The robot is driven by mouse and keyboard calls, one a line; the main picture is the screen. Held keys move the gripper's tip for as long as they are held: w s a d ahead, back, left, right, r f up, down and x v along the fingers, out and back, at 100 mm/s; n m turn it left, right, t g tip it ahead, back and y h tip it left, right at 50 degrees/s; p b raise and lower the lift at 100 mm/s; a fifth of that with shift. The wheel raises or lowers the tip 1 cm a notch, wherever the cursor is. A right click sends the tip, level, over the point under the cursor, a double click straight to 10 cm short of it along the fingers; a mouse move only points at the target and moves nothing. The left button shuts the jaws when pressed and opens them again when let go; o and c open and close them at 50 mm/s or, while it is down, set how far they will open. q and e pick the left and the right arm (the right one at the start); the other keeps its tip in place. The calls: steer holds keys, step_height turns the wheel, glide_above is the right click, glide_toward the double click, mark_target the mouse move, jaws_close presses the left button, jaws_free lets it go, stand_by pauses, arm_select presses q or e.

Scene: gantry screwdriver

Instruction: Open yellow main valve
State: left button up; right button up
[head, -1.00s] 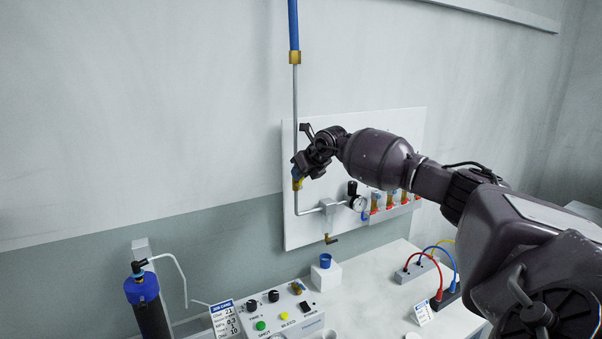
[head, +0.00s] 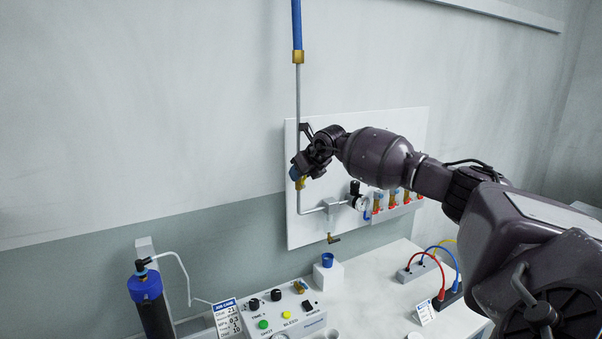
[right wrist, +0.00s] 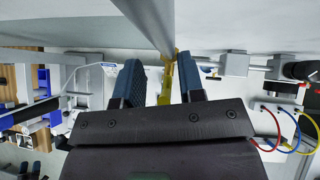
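The yellow main valve (head: 301,184) is on the thin vertical pipe at the left of the white wall panel. My right gripper (head: 295,172) is at the valve, and its blue finger pads partly cover it in the head view. In the right wrist view, the yellow valve part (right wrist: 168,80) lies between the two fingers of the right gripper (right wrist: 162,82), with gaps on both sides. The fingers are apart and not closed on it. My left gripper is in neither view.
A pressure gauge (head: 361,203) and several small brass valves sit on the white panel (head: 400,125). Below are a control box (head: 290,323), a blue cup (head: 327,260) on a white block and coloured cables (head: 436,272). A dark bottle (head: 153,312) stands at the left.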

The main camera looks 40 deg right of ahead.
steer(key=shift+s+d+r, duration=0.1)
steer(key=shift+s, duration=0.05)
steer(key=b+v, duration=0.1)
steer(key=v, duration=0.9)
steer(key=shift+s+r+b, duration=0.15)
steer(key=shift+r+b, duration=0.05)
steer(key=shift+b, duration=0.2)
